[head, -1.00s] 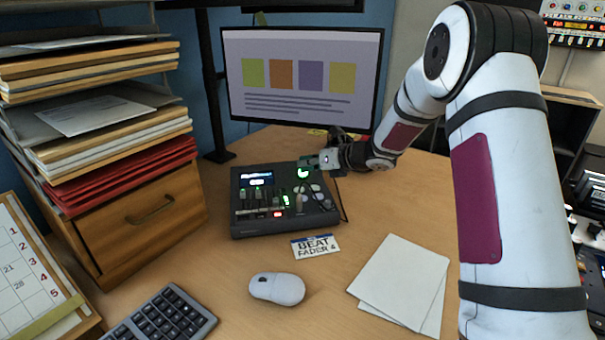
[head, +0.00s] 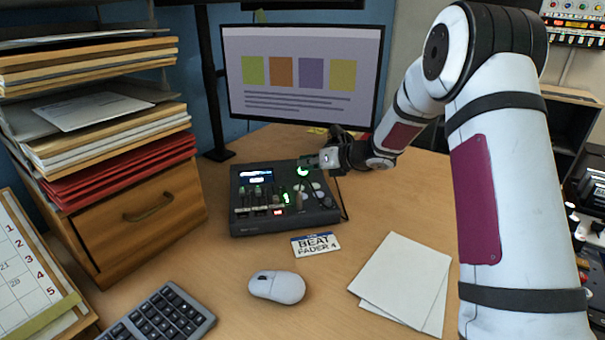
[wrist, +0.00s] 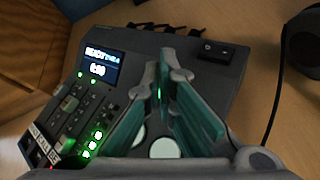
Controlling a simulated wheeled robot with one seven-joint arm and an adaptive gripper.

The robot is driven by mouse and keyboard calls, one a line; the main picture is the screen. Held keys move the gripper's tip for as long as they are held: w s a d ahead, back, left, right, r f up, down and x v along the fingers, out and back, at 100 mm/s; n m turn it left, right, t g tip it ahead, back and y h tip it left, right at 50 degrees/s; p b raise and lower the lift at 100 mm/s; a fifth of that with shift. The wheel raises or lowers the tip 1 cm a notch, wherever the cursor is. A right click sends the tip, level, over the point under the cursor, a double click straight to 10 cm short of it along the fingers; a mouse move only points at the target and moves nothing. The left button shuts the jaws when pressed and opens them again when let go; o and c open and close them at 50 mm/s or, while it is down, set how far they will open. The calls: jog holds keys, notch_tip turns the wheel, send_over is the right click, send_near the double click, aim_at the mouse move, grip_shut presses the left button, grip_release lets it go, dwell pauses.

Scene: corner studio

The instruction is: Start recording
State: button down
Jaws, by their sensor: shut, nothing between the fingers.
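A dark mixer-like recording device (head: 262,225) sits on the desk below the monitor, with a small lit screen, faders and green and red lights. In the wrist view its screen (wrist: 100,66) seems to read READY and 0:00. Pale round pads (wrist: 165,148) lie on its right part, partly hidden by my fingers. A black block with small marks (wrist: 216,51) sits at its far right corner. My gripper (head: 309,161) is over the device's far right part, shut and empty. Its teal-lined fingers (wrist: 163,82) point at the panel; I cannot tell whether they touch it.
A card reading BEAT FADER 4 (head: 316,244) lies before the device. A mouse (head: 277,287), keyboard (head: 165,318) and white papers (head: 403,275) lie nearer. Stacked folders (head: 100,130) stand left, the monitor (head: 300,75) behind. A cable (wrist: 274,112) runs beside the device.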

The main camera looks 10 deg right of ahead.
jog(key=shift+r, duration=0.15)
dwell(0.3)
jog(key=shift+s+r, duration=0.2)
jog(key=shift+r, duration=0.05)
jog(key=shift+r, duration=0.1)
jog(key=shift+s+a+r+p, duration=0.1)
jog(key=shift+s+r+p, duration=0.35)
jog(key=shift+r, duration=0.4)
jog(key=shift+s+d+r+p, duration=0.1)
jog(key=shift+s+r+p, duration=0.35)
jog(key=shift+r, duration=0.4)
jog(key=shift+s+a+r+p, duration=0.1)
jog(key=shift+s+r+p, duration=0.35)
jog(key=shift+r, duration=0.4)
jog(key=shift+r, duration=0.1)
